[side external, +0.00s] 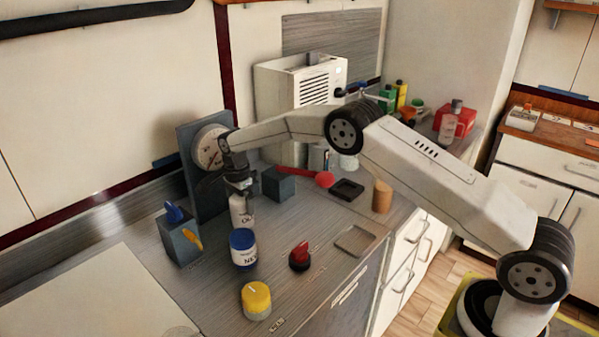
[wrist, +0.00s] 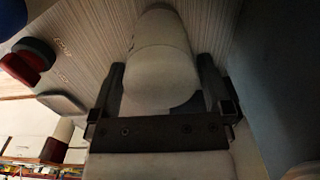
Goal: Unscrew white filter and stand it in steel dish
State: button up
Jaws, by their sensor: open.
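The white filter (side external: 241,212) is a pale cylinder with dark lettering, upright below my gripper (side external: 239,186) in the side view. In the wrist view the filter (wrist: 160,60) lies between the two dark fingers of my gripper (wrist: 162,72). The fingers are open on either side of it; I cannot tell whether either touches it. What the filter is screwed to is hidden behind my gripper. A shallow grey square dish (side external: 355,240), probably the steel dish, lies empty near the counter's front edge. It also shows in the wrist view (wrist: 62,103).
A blue-and-white jar (side external: 243,249), a yellow-topped jar (side external: 256,302) and a red knob (side external: 300,256) stand in front of the filter. A grey box (side external: 182,240) is at left, a grey panel (side external: 190,185) behind. Right are a tan cylinder (side external: 382,196) and a black tray (side external: 346,189).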

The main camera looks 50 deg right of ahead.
jog(key=c, duration=0.9)
jog(key=shift+n, duration=0.3)
jog(key=n, duration=0.3)
jog(key=shift+n, duration=0.3)
jog(key=n, duration=0.8)
jog(key=shift+n, duration=2.5)
